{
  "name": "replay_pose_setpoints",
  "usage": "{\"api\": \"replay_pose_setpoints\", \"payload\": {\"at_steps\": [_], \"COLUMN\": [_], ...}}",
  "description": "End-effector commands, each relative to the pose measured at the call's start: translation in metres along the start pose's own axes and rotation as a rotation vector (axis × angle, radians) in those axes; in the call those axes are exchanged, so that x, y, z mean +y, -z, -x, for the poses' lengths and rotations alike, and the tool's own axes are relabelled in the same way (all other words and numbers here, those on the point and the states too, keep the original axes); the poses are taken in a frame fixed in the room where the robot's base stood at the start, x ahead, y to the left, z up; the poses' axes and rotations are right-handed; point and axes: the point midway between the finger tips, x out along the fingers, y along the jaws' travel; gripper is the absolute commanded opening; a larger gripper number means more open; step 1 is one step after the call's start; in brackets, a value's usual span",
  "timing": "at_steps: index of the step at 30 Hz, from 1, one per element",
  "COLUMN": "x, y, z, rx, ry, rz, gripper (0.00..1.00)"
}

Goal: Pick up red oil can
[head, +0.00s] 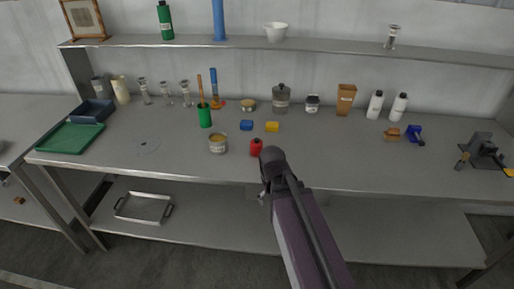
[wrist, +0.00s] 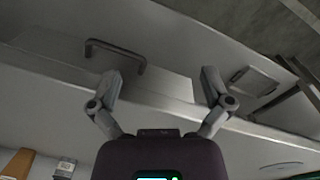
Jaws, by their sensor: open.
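The red oil can (head: 256,147) stands upright near the front edge of the workbench (head: 330,170), left of the middle, in the head view. It does not show in the wrist view. My gripper (wrist: 161,80) is open and empty in the wrist view, with its fingers spread wide and the bench's front edge behind them. In the head view my arm hides most of the gripper, just in front of the bench edge and slightly right of the can. I see no contact with the can.
A tan-topped tin (head: 218,144) stands left of the can. Blue (head: 246,125) and yellow (head: 272,127) blocks lie behind it, with a green cup (head: 205,117) farther left. A drawer handle (wrist: 115,52) shows in the wrist view. The bench right of the can is mostly clear.

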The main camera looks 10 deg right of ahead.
Motion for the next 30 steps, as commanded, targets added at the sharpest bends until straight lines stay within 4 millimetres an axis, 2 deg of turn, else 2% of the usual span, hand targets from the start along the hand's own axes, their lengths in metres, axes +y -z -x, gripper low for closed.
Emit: {"api": "replay_pose_setpoints", "payload": {"at_steps": [5,14,24,30], "x": [0.002,-0.002,-0.028,-0.047], "y": [0.033,0.101,0.181,0.216], "z": [0.008,0.031,0.073,0.096], "rx": [-0.004,-0.080,-0.298,-0.453], "ry": [-0.106,-0.359,-0.644,-0.766], "rz": [0.227,0.767,1.367,1.625], "gripper": [1.00,1.00,1.00,1.00]}}
